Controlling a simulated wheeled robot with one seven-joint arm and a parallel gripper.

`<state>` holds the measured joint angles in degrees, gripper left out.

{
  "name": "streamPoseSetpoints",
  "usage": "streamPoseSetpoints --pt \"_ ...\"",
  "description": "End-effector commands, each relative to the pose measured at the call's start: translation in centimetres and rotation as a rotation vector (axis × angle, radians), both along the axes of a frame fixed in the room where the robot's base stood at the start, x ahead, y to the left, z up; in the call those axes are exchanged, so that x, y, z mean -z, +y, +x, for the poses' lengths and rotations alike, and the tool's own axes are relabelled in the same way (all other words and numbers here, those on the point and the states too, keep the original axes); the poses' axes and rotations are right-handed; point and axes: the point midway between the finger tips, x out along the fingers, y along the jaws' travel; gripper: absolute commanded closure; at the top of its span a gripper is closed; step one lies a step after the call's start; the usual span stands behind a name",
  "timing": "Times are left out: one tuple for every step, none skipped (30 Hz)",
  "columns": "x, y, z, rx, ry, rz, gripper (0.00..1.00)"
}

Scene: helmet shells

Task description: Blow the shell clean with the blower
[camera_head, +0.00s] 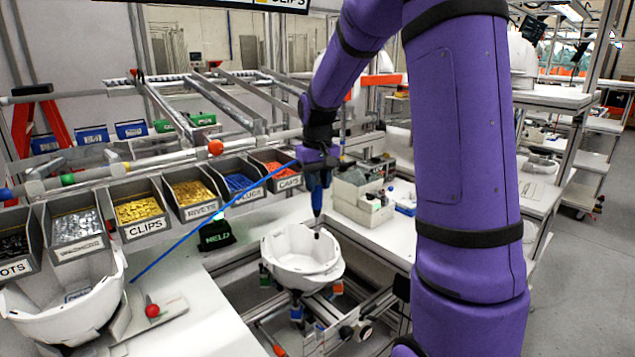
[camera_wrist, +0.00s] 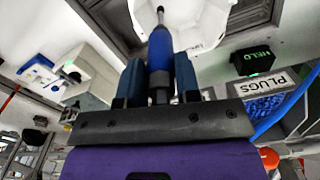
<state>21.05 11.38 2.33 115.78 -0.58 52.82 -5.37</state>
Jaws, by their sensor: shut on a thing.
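The white helmet shell (camera_head: 290,270) sits with its open side up on a fixture between the benches. Part of it shows at the top of the wrist view (camera_wrist: 206,22). My gripper (camera_head: 318,176) is shut on the blue blower (camera_head: 317,197), whose dark nozzle points down over the shell's rear right rim. In the wrist view, my gripper (camera_wrist: 160,88) has one finger on each side of the blower (camera_wrist: 160,50), and the nozzle tip lies in front of the shell. Whether the tip touches the shell cannot be told. A blue hose (camera_head: 213,226) runs from the gripper to the lower left.
Bins of clips (camera_head: 140,210), rivets (camera_head: 193,193), plugs and caps line the left bench. A black box with a green-lit label (camera_head: 215,236) stands near the shell. Another white shell (camera_head: 68,305) is at lower left, near a red ball knob (camera_head: 152,310). Grey boxes (camera_head: 358,190) stand behind right.

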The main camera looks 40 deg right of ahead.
Motion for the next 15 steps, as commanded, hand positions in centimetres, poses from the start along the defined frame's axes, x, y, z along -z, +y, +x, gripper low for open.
streamPoseSetpoints --pt "0.0 0.0 0.0 0.000 0.000 0.000 0.81" --pt "0.0 0.0 0.0 0.000 0.000 0.000 0.81" --pt "0.0 0.0 0.0 0.000 0.000 0.000 0.81" --pt "0.0 0.0 0.0 0.000 0.000 0.000 0.81" --pt "-0.1 0.0 0.0 0.000 -0.001 0.000 0.80" --pt "-0.2 0.0 0.0 0.000 -0.001 0.000 0.80" --pt "-0.4 0.0 0.0 0.000 -0.002 0.000 0.80" --pt "-0.6 0.0 0.1 0.000 -0.003 -0.001 0.80" --pt "-1.0 0.0 0.1 0.000 -0.003 -0.001 0.80" --pt "-1.3 0.0 0.1 0.000 -0.002 0.000 0.80" --pt "-1.6 0.0 0.1 0.000 -0.002 0.000 0.80" --pt "-2.1 0.0 0.1 -0.001 -0.003 -0.001 0.80" --pt "-2.4 0.0 0.1 -0.001 -0.003 -0.002 0.80" --pt "-2.7 0.0 0.0 -0.001 -0.003 -0.001 0.80" --pt "-3.1 0.0 0.1 -0.001 -0.003 -0.001 0.80"
